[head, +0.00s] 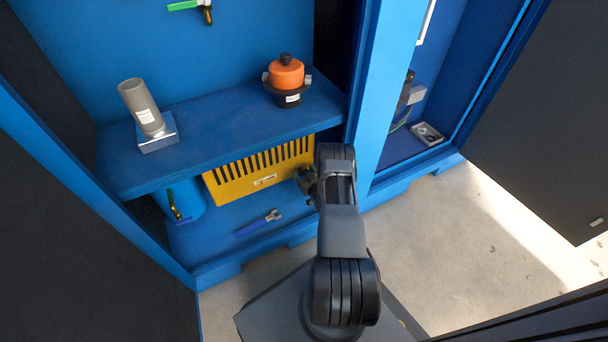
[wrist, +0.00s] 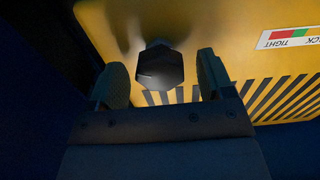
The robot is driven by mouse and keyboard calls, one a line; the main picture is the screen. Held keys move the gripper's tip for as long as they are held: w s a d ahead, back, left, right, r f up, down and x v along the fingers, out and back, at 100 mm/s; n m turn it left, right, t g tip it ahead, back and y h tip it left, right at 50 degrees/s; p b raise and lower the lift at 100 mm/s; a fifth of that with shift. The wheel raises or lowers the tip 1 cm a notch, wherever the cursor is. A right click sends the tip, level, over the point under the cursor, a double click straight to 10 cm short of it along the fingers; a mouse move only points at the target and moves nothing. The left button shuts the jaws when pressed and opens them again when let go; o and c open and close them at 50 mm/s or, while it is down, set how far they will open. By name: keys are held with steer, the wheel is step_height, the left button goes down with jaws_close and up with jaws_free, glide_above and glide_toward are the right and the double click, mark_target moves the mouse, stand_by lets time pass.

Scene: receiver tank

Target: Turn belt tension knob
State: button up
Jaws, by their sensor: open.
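The belt tension knob (wrist: 160,68) is a dark hexagonal knob standing out from the yellow guard (wrist: 262,75). In the wrist view it lies between my two fingers, with a visible gap to each side. My gripper (wrist: 161,64) is open around or just short of the knob; the depth is hard to judge. The knob is hidden there.
The blue shelf (head: 215,130) overhangs the guard and carries a grey cylinder (head: 146,108) and an orange-topped part (head: 286,74). A blue-handled tool (head: 258,223) lies on the cabinet floor in front. A blue upright (head: 375,100) stands right of my arm.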

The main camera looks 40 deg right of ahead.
steer(key=shift+c, duration=0.5)
steer(key=c, duration=0.8)
steer(key=shift+m, duration=0.3)
steer(key=m+b, duration=0.2)
steer(key=m, duration=0.2)
steer(key=shift+f, duration=0.1)
steer(key=shift+m+b, duration=0.45)
steer(key=shift+m, duration=1.45)
steer(key=o, duration=0.9)
